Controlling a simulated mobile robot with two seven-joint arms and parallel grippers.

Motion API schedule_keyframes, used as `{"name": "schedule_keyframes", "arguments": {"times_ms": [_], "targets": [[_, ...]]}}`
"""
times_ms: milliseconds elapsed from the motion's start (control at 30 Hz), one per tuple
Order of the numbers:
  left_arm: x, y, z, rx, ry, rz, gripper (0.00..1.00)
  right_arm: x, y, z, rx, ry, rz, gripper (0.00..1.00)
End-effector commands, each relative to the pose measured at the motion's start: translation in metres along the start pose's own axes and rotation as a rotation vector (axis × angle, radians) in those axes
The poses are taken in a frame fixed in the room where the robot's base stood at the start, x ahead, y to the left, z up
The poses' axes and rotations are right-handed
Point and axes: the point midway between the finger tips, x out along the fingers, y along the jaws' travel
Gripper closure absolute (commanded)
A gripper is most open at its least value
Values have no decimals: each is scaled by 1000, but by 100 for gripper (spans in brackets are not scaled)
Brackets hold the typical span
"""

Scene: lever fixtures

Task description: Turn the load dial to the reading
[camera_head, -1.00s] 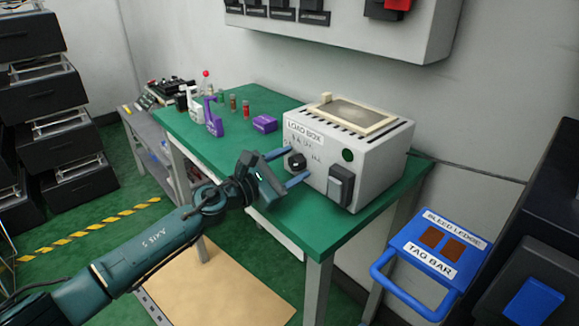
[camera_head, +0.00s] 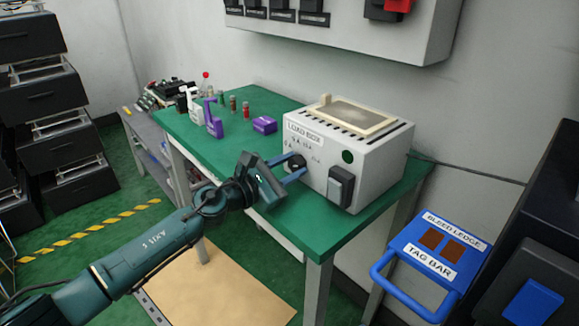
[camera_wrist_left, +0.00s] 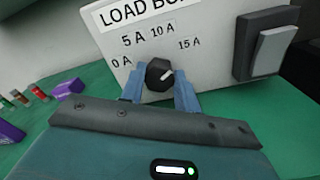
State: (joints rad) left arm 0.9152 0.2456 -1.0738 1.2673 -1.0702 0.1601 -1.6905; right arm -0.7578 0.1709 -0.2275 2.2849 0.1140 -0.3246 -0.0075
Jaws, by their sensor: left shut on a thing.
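The load box (camera_head: 340,150) is a pale grey box on the green table. Its black load dial (camera_head: 297,162) is on the front face. In the left wrist view the dial (camera_wrist_left: 159,73) has a white pointer mark directed to the upper right, toward the 15 A label (camera_wrist_left: 189,43). Labels 0 A, 5 A and 10 A run around its left and top. My left gripper (camera_head: 292,170) has its blue fingers on both sides of the dial and is shut on it. The fingers also show in the left wrist view (camera_wrist_left: 160,92). My right gripper is not in view.
A grey rocker switch (camera_head: 340,187) is on the box right of the dial. A blue tag bar (camera_head: 432,248) is at the right. A wall panel (camera_head: 345,28) hangs above.

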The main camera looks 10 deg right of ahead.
Motion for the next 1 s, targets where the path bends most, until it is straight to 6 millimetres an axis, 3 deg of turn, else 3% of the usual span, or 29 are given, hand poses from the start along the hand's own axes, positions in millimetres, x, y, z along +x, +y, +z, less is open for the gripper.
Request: {"name": "schedule_keyframes", "arguments": {"times_ms": [700,1000], "targets": [[0,1,0,-462,2,-1,91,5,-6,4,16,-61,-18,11],[0,2,0,-576,0,-1,91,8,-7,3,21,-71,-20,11]]}}
